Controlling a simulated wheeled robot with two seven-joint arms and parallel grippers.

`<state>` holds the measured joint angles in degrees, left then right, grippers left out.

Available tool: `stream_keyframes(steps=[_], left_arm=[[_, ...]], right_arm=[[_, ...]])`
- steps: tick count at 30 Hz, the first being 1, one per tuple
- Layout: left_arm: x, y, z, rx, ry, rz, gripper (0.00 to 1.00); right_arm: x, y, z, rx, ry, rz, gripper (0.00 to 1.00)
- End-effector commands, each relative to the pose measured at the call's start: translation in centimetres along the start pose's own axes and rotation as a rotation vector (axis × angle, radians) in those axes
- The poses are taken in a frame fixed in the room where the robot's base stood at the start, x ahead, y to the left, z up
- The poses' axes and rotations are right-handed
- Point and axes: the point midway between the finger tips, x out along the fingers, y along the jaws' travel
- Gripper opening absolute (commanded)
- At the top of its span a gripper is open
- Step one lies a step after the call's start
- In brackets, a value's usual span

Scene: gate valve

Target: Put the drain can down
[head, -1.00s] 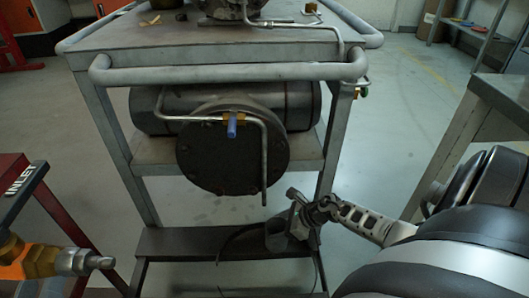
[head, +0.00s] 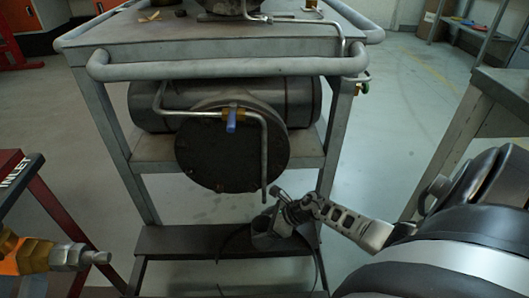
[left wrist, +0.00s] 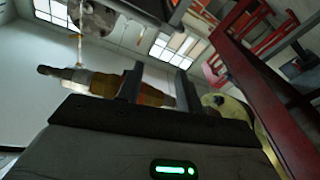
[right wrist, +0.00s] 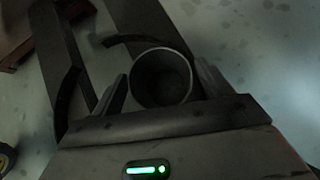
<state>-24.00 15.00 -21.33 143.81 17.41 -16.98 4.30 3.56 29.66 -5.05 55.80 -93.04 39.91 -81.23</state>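The drain can (head: 264,236) is a small grey open cup in the head view, over the cart's bottom shelf. My right gripper (head: 284,217) reaches it from the right. In the right wrist view the can's round mouth (right wrist: 162,80) sits between the two fingers of my right gripper (right wrist: 163,92), close against both. The inside looks dark and empty. I cannot tell whether its base touches the shelf.
The bottom shelf (head: 180,240) is narrow and dark. Above it hang a tank with a round flange (head: 225,160), a blue-handled valve (head: 231,122) and a bent drain pipe (head: 264,165). The red inlet stand (head: 55,215) is at left, a grey table (head: 500,95) at right.

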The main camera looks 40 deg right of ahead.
Motion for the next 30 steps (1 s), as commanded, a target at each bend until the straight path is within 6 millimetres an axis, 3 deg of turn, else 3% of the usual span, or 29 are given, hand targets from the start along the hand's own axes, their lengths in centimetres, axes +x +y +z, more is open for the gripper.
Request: stream_keyframes(steps=[11,20,24,30], left_arm=[[0.0,0.1,-0.2,-0.011,-0.010,0.001,0.36],[-2.1,0.8,3.5,-0.235,-0.262,-0.073,0.36],[-2.2,0.4,3.8,-0.166,-0.296,-0.094,0.36],[-2.4,0.0,4.2,-0.113,-0.331,-0.114,0.36]], right_arm=[[-0.3,0.0,0.2,0.000,0.000,0.000,0.84],[-6.1,0.0,0.4,-0.003,0.006,-0.001,0.84],[-8.9,0.0,0.3,-0.001,0.005,0.000,0.84],[-11.5,0.0,0.2,-0.001,0.003,0.000,0.84]])
